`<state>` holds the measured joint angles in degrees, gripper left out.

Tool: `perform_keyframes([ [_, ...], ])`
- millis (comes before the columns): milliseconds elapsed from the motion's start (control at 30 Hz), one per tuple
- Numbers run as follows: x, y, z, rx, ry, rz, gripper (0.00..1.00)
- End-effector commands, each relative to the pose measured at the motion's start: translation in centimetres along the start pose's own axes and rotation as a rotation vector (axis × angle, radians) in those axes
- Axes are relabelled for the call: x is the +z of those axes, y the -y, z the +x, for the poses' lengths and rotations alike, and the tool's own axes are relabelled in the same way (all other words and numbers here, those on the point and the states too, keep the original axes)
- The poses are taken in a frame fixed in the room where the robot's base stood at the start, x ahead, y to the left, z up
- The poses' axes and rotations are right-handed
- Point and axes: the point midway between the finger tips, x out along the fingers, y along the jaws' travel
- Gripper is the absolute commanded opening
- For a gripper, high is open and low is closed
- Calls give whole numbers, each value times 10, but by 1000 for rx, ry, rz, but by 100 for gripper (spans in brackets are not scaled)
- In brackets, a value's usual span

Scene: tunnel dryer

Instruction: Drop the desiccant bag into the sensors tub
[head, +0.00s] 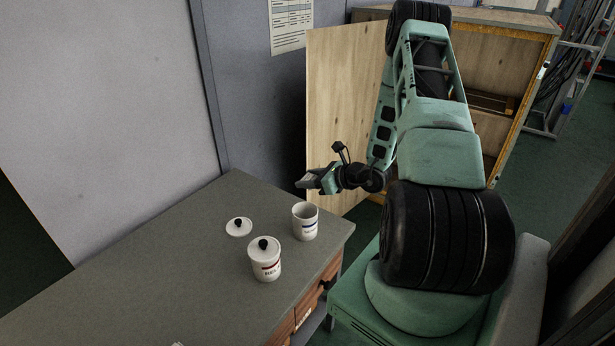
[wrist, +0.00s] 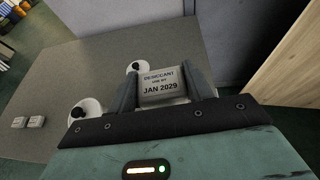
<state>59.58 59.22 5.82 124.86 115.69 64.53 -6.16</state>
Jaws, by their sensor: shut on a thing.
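My gripper (head: 308,182) is shut on the desiccant bag (wrist: 163,87), a pale packet printed "DESICCANT" and "JAN 2029", held between the two fingers in the wrist view. In the head view the gripper is in the air above and a little behind an open white tub (head: 305,224) with blue lettering too small to read surely. Its inside is mostly hidden. A second white tub (head: 266,266) with red lettering stands nearer, closed by a black-knobbed lid. The wrist view shows this lid too (wrist: 84,113); the open tub is hidden there.
A loose lid (head: 239,228) with a black knob lies on the grey worktop (head: 160,250) left of the open tub. Two small packets (wrist: 28,122) lie at the worktop's far left in the wrist view. A wooden cabinet door (head: 335,110) stands open behind my gripper.

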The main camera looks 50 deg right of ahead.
Motion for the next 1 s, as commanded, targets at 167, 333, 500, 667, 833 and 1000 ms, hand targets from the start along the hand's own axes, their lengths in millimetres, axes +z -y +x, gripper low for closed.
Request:
perform_keyframes([
  [167,-23,0,10,0,0,1,28],
  [333,-39,0,16,1,1,1,28],
  [500,-42,0,18,0,1,-1,28],
  [667,-42,0,18,0,1,-1,28],
  [833,-42,0,18,0,1,-1,76],
  [1000,-42,0,18,0,0,0,76],
])
